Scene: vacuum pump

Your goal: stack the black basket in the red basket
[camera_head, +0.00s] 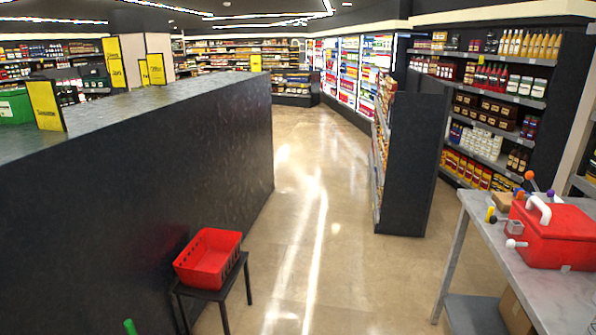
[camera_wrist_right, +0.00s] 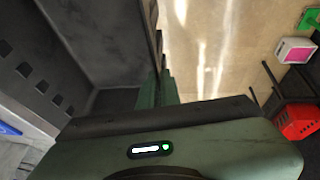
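The red basket (camera_head: 208,257) stands empty and upright on a small black table at the lower left of the head view. It also shows at the right edge of the right wrist view (camera_wrist_right: 298,122). The black basket (camera_wrist_right: 92,42) fills the left of the right wrist view, with slots in its wall; it does not show in the head view. My right gripper (camera_wrist_right: 160,85) appears shut on the black basket's wall, which runs up from between its fingers. The fingertips are partly hidden. The red basket is apart from it. My left gripper is not in view.
The small black table (camera_head: 212,290) stands beside a long dark counter (camera_head: 150,150). At the right, a grey table (camera_head: 483,225) bears a red box-like machine (camera_head: 555,235). A dark shelf end (camera_head: 412,160) stands in the middle. The aisle floor (camera_head: 290,250) is free.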

